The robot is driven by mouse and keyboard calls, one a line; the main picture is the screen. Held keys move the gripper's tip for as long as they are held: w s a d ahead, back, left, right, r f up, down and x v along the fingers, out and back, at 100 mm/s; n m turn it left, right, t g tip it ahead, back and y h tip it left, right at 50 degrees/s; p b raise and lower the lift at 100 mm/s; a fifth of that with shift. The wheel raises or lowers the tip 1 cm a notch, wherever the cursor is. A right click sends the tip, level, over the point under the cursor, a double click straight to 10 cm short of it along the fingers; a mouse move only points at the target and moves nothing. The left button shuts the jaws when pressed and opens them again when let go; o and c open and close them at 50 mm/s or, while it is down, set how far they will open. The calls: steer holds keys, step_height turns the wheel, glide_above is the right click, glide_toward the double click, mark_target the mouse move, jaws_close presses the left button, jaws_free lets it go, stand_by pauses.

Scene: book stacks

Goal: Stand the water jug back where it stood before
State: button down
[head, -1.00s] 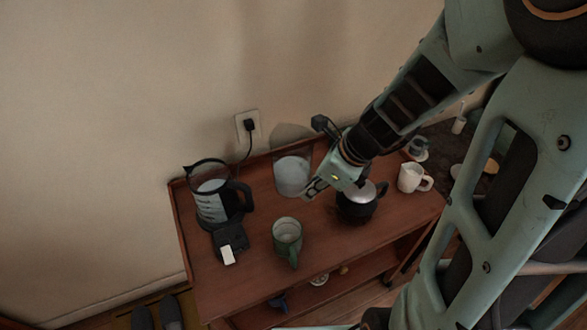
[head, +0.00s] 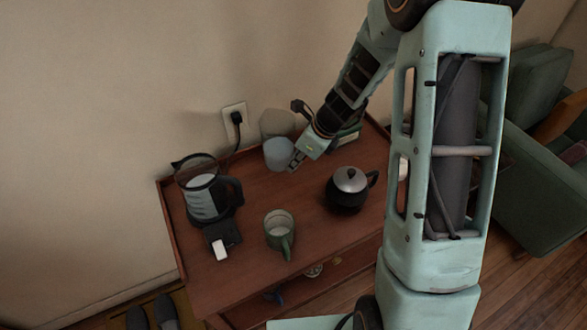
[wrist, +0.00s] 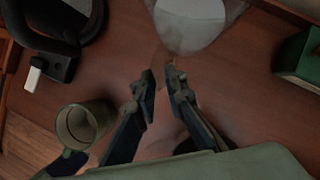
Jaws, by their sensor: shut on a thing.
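The water jug is clear, with pale water (head: 278,154) in its lower part. It is at the back of the brown trolley top (head: 240,255), near the wall. It appears upright, and I cannot tell whether its base touches the wood. My gripper (head: 293,166) is at its right front side. In the wrist view the jug (wrist: 190,28) is just beyond my fingertips (wrist: 160,82), which are close together. They are shut on a clear part of the jug, likely its handle, which hardly shows.
A kettle (head: 205,195) stands at the left and a green mug (head: 279,230) in front. A black teapot (head: 346,192) stands to the right. A green box (head: 346,138) is behind my gripper. A raised edge runs along the back. Bare wood lies between jug and mug.

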steer(key=shift+w+f, duration=0.7)
steer(key=shift+w, duration=0.05)
steer(key=shift+f+b, duration=0.35)
steer(key=shift+f, duration=1.2)
steer(key=shift+f, duration=0.15)
steer(key=c, duration=2)
jaws_free()
steer(key=shift+r, duration=0.3)
steer(key=p+v, duration=0.1)
steer(key=v, duration=1)
steer(key=shift+s+d+r+p, duration=0.2)
steer(key=shift+s+r+p, duration=0.05)
steer(key=shift+p, duration=0.1)
